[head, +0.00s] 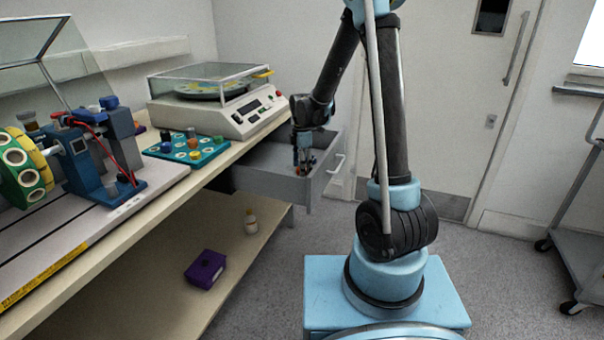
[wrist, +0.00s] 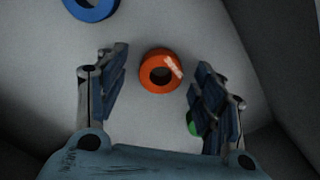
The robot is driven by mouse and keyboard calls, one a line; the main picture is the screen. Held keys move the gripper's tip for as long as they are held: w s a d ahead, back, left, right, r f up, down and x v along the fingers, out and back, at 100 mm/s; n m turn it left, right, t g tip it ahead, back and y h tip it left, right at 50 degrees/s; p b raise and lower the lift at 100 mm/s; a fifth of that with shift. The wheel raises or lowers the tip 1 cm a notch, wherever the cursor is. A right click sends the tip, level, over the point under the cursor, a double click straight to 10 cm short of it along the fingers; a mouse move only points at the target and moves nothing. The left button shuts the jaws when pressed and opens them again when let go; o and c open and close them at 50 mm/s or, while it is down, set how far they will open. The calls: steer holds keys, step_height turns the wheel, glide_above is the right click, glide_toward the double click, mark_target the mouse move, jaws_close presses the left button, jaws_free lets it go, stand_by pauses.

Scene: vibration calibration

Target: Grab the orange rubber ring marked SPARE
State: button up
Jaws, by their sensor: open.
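The orange rubber ring (wrist: 147,82) lies flat on the light grey floor of the open drawer, with pale lettering on its right side that is too small to read surely. My gripper (wrist: 160,90) is open, its two blue-padded fingers on either side of the ring in the wrist view, apart from it. I cannot tell its height above the ring. In the head view my gripper (head: 303,165) reaches down into the open drawer (head: 270,181).
A blue ring (wrist: 91,8) lies at the upper left of the wrist view. A green thing (wrist: 192,124) is partly hidden behind the right finger. The drawer walls are close around. A teal tray (head: 187,148) and a glass-covered machine (head: 225,105) stand on the bench above.

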steer(key=shift+f, duration=0.2)
steer(key=c, duration=1)
